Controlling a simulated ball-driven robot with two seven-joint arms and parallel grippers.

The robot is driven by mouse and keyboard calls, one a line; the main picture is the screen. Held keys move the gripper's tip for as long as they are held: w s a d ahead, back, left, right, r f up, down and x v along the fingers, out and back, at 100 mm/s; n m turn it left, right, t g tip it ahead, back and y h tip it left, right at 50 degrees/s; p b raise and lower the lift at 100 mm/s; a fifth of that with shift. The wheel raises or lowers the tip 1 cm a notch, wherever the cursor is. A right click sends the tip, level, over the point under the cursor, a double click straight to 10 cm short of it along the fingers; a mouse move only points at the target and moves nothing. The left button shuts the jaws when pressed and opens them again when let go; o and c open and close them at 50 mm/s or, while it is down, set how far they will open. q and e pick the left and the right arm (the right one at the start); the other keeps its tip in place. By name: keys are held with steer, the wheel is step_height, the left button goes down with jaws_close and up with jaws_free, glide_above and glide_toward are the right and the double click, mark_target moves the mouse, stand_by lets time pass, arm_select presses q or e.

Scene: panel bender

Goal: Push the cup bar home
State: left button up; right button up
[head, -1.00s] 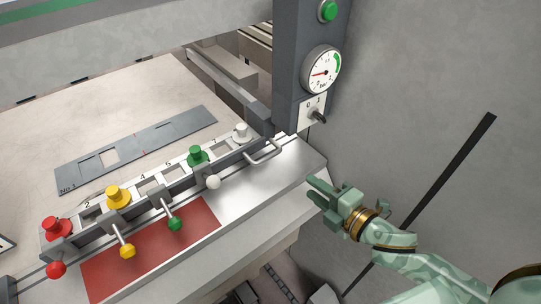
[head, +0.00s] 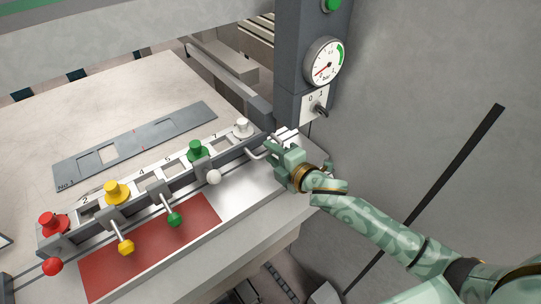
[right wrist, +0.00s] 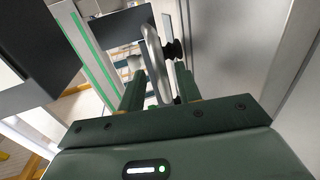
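The cup bar (head: 232,158) is a long grey rail running diagonally along the front of the table. Red (head: 53,224), yellow (head: 117,191), green (head: 196,149) and white (head: 242,127) cups stand along it, and levers with coloured knobs jut forward. A metal loop handle (head: 256,154) is at its right end, partly hidden by my right gripper (head: 272,149). In the right wrist view the handle (right wrist: 153,55) lies between the two fingers (right wrist: 158,82), which stand apart with gaps beside it. I cannot tell whether either finger touches it. My left gripper is out of view.
A grey column (head: 296,65) with a pressure gauge (head: 323,62) and a 0/1 switch (head: 320,109) rises just behind the handle. A flat plate with cut-outs (head: 135,143) lies on the table behind the bar. A red area (head: 150,250) marks the front ledge.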

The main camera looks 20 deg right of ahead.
mark_target(258, 142)
jaws_close()
steer(key=w, duration=0.2)
steer(key=w+a, duration=0.1)
steer(key=shift+w+a+r, duration=0.15)
steer(key=shift+w+a, duration=0.05)
steer(key=shift+w, duration=0.2)
steer(key=shift+w+a, duration=0.1)
steer(key=shift+w, duration=0.2)
steer(key=shift+c, duration=2.1)
jaws_free()
steer(key=shift+s, duration=0.15)
steer(key=o, duration=0.4)
steer(key=p+v, duration=0.2)
steer(key=v, duration=1.4)
steer(key=shift+s, duration=0.25)
